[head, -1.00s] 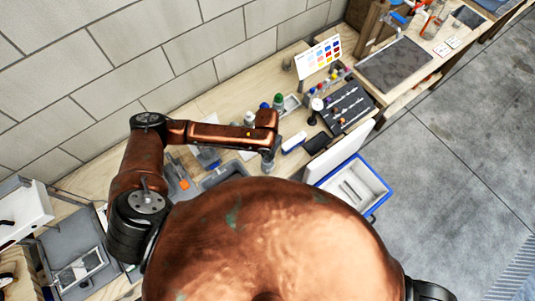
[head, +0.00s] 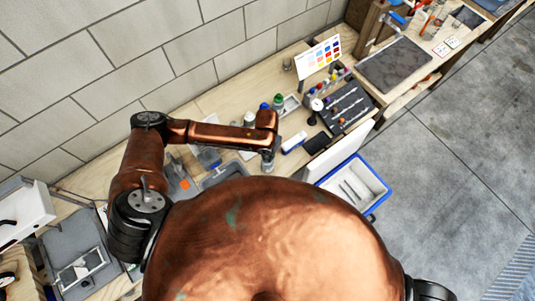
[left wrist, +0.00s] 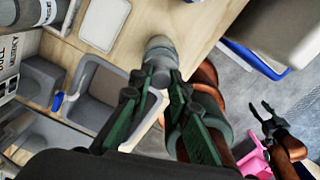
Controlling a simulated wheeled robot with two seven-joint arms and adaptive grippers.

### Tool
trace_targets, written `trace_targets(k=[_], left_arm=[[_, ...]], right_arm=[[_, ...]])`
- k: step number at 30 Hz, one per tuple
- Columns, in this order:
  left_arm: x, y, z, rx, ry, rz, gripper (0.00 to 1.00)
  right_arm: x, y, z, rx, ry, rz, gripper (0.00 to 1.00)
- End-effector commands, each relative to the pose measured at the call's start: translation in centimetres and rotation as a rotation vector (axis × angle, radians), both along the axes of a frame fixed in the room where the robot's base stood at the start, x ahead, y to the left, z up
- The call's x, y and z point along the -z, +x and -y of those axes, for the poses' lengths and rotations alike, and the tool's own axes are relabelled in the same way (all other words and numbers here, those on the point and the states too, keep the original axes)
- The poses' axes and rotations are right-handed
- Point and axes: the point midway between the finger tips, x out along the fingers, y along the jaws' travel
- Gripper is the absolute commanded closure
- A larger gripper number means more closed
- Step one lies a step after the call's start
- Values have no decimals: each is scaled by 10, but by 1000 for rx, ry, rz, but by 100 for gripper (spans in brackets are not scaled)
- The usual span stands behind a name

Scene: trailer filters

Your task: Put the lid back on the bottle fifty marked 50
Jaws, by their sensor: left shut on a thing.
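My left gripper (head: 267,163) hangs below the end of the copper arm, over the bench. In the left wrist view its green fingers (left wrist: 153,90) are shut on a grey round piece (left wrist: 160,52); I cannot tell whether this is a lid or a bottle top. Several small bottles stand behind the arm: one with a green cap (head: 279,99), one with a blue cap (head: 265,106) and a pale one (head: 249,117). No marking 50 is legible. My right gripper (left wrist: 259,106) shows in the left wrist view, with its dark fingers apart and empty.
A grey bin (left wrist: 92,122) sits beside the held piece. A blue-rimmed white cooler (head: 374,201) stands right of the bench with its lid raised. A dark tray (head: 346,109) of small items and a colour chart (head: 319,55) are farther back. A pink object (left wrist: 254,160) is near my right arm.

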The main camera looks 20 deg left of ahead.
Motion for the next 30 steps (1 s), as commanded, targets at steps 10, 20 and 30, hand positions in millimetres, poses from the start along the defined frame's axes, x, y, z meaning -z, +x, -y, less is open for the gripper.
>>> trace_targets(k=[10,20,30], left_arm=[[0,0,0,1,-1,0,93],[0,0,1,1,-1,0,93],[1,-1,1,1,-1,0,93]], right_arm=[[0,0,0,0,0,0,60],[-3,0,0,0,0,0,60],[-6,0,0,0,0,0,60]])
